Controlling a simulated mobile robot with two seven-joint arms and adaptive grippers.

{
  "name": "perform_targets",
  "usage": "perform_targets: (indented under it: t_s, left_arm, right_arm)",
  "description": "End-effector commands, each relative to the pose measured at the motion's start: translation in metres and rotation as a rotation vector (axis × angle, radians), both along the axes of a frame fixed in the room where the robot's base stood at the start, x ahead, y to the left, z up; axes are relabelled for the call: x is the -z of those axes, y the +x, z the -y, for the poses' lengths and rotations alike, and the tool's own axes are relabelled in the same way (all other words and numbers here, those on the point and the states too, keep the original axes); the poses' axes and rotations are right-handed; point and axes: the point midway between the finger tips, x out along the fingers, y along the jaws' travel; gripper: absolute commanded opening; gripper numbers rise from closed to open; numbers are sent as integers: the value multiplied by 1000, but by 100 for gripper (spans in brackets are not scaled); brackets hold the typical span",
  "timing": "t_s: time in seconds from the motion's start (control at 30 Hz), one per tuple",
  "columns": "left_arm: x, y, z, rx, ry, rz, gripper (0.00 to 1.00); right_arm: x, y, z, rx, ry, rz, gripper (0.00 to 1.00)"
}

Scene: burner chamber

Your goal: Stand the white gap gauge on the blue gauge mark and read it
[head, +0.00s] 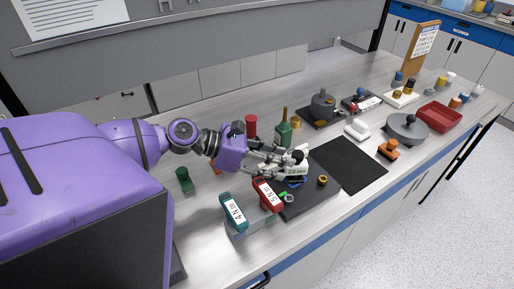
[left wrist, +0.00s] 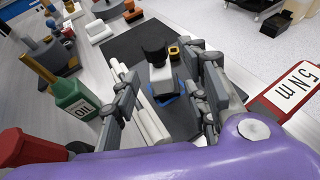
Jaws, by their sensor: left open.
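My left gripper (head: 287,158) is open and low over the dark plate (head: 308,203). A white lettered piece with a black top (head: 296,170), which looks like the gap gauge, stands at its fingertips, partly hidden by them. I cannot tell whether the fingers touch anything. Blue marking (head: 296,182) shows on the plate just below the white piece. No reading is legible. My right gripper is not in view.
A red 5 Nm block (head: 267,195) and a teal 4 Nm block (head: 233,212) stand close in front. A green bottle (head: 283,134) is just behind the gripper. A brass ring (head: 322,181) sits on the plate. The black mat (head: 347,165) to the right is clear.

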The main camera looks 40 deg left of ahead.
Motion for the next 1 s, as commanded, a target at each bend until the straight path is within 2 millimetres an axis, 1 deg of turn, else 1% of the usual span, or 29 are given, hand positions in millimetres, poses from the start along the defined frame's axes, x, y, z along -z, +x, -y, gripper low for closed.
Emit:
perform_targets:
  t_s: [0.03,0.1,0.2,0.33,0.63,1.0]
  left_arm:
    - [-5,-8,-8,-4,-2,1,42]
    - [-11,-17,-17,-4,-2,1,42]
    - [-17,-28,-28,-4,-2,1,42]
    - [-23,-37,-37,-2,-1,2,42]
    - [-24,-41,-41,0,-1,0,42]
    - [-24,-40,-41,0,1,2,42]
  right_arm:
    - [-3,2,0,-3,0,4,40]
    - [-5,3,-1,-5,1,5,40]
    - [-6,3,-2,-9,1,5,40]
    - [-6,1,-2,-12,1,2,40]
    - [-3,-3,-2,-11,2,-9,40]
    - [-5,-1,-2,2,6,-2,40]
